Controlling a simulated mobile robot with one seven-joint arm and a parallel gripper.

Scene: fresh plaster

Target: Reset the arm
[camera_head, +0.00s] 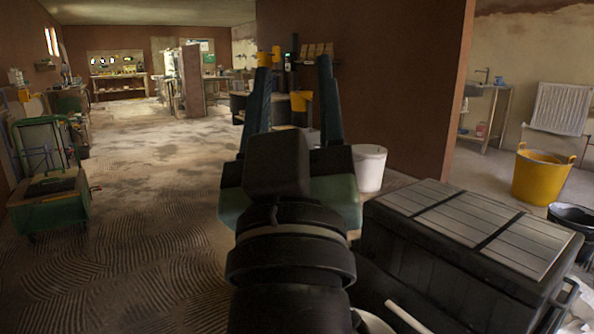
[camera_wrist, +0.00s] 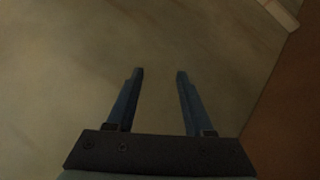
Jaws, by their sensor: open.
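My gripper (camera_head: 295,75) reaches forward and up in the middle of the head view. Its two long dark blue fingers stand wide apart with nothing between them. In the wrist view my gripper (camera_wrist: 159,75) is also open and empty. My arm's dark links fill the lower middle of the head view and hide part of the floor.
A black chest (camera_head: 450,270) with a slatted lid stands close at right. A white bucket (camera_head: 369,168) is behind it. A yellow tub (camera_head: 541,178) stands far right. A green cart (camera_head: 48,204) is at left. A brown wall (camera_head: 400,90) rises behind. The left floor is open.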

